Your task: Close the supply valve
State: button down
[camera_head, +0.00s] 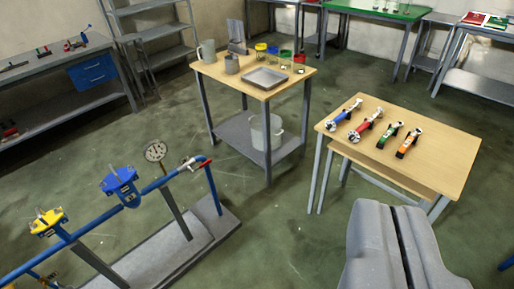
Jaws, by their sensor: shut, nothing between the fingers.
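A blue pipe rig (153,187) stands at the lower left on a grey base. I cannot tell which of these is the supply valve, nor whether any is open or closed. My gripper (393,207) is at the lower right, its two grey fingers shut with nothing between them. It is well to the right of the rig and touches nothing visible.
A wooden table (455,155) with several coloured tools stands just beyond my gripper. A second wooden table (300,85) holds a tray (265,77) and cups. A workbench (30,75) and grey shelves (155,42) line the back left. Green floor is clear between rig and tables.

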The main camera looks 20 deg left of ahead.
aim_at(210, 161)
jog(key=z, duration=0.3)
jog(key=i, duration=1.35)
jog(key=u, duration=0.7)
jog(key=i, duration=0.6)
jog(key=u, duration=0.35)
jog(key=k, duration=0.95)
jog(key=u, duration=0.2)
jog(key=i, duration=0.95)
jog(key=z, duration=0.1)
